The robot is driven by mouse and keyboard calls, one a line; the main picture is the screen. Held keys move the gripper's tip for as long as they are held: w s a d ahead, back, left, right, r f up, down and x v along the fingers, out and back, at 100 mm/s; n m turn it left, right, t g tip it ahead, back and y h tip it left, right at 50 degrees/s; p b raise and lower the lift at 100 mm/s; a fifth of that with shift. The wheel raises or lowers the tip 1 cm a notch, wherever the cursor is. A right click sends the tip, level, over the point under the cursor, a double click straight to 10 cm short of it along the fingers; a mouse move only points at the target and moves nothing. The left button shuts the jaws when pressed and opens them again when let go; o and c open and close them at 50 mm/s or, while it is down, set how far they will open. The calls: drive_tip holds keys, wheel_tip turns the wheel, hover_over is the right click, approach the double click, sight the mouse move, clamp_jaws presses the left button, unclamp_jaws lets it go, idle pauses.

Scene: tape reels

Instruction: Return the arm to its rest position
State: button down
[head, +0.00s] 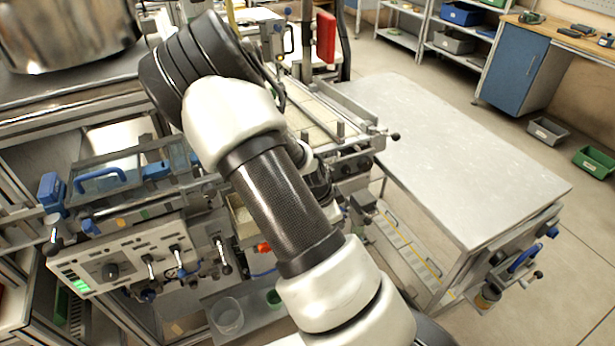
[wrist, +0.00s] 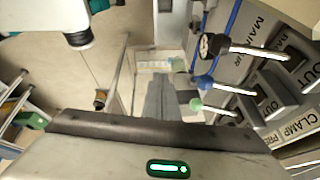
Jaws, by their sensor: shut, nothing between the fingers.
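My arm crosses the middle of the head view, from the bottom right up to a dark joint at the upper left. My gripper (wrist: 168,84) shows in the wrist view as grey fingers beyond a dark bar and my pale wrist housing with a green light. The fingers are together, with nothing held between them. They point down beside a panel with levers (wrist: 240,48). In the head view the gripper is hidden behind my arm.
A machine with a control panel (head: 125,268) and blue handles stands at the left, close to my arm. A large metal vessel (head: 65,30) is at the upper left. A bare metal table (head: 465,155) is at the right. Floor is clear beyond it, with bins (head: 595,162) by the wall.

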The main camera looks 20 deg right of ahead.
drive_tip(key=s+a+r+n+t+y+p, duration=0.1)
drive_tip(key=a+r+n+y, duration=0.15)
drive_tip(key=a+r, duration=0.4)
drive_tip(key=s+a+r+n+y+p, duration=0.1)
drive_tip(key=s+a+r+n, duration=0.2)
drive_tip(key=r, duration=0.7)
drive_tip(key=a+r+n+t+y+p, duration=0.1)
drive_tip(key=a+r+n+y+p, duration=0.1)
drive_tip(key=a+r+n, duration=0.45)
drive_tip(key=s+r+n+t+p, duration=0.2)
drive_tip(key=s+r+n, duration=0.5)
drive_tip(key=s+r, duration=0.5)
wheel_tip(320, 180, up, 5)
drive_tip(key=shift+s+d+f+t+h, duration=0.15)
drive_tip(key=shift+s+t+h, duration=0.2)
drive_tip(key=shift+h, duration=0.1)
